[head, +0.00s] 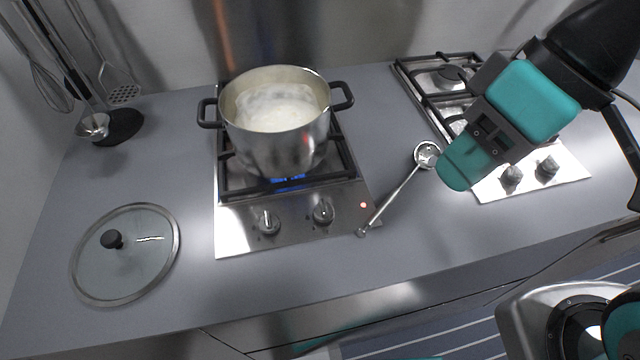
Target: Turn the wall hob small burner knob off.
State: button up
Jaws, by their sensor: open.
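The left hob (228,240) has two front knobs, a left knob (268,222) and a right knob (323,212). A blue flame (290,181) shows under the pot on it, and a red light (363,205) glows at the panel's right. The right hob (570,172) also has two knobs, a left one (511,175) and a right one (547,167). I cannot tell which hob is the wall hob or which knob is for the small burner. My gripper (462,168) is open and empty, in front of the right hob and hiding part of it.
A steel pot (275,145) of whitish liquid stands on the left hob. A ladle (393,201) lies between the hobs. A glass lid (140,262) lies at the left. Utensils hang by a small dark stand (122,127). The counter's front strip is clear.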

aim_at(269, 223)
jog(key=k, duration=0.5)
jog(key=z, duration=0.9)
jog(key=k, duration=0.8)
jog(key=u, duration=1.25)
jog(key=i, duration=0.5)
